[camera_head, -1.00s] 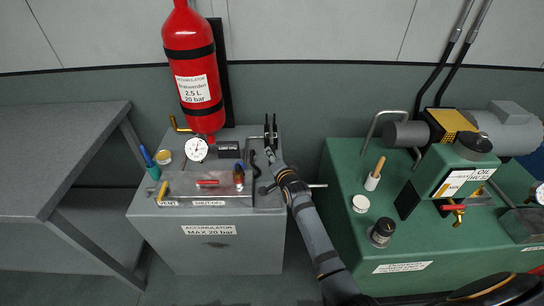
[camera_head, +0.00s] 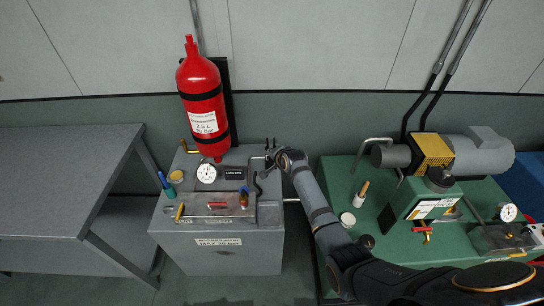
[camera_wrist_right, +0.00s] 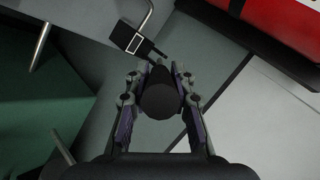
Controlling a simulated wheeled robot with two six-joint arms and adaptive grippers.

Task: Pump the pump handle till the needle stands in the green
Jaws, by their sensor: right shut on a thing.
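The grey accumulator console (camera_head: 217,259) stands left of centre in the head view. Its round white gauge (camera_head: 206,173) is on top, in front of the red accumulator bottle (camera_head: 203,108); the needle is too small to read against any green. My right gripper (camera_head: 270,146) is at the console's back right corner. In the right wrist view it (camera_wrist_right: 158,82) is shut on the dark round end of the pump handle (camera_wrist_right: 160,100), which sits between both fingers. The rest of the handle is mostly hidden by the gripper and arm. My left gripper is not in view.
A green oil unit (camera_head: 385,215) with a motor (camera_head: 478,157) stands to the right. A grey table (camera_head: 60,180) stands to the left.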

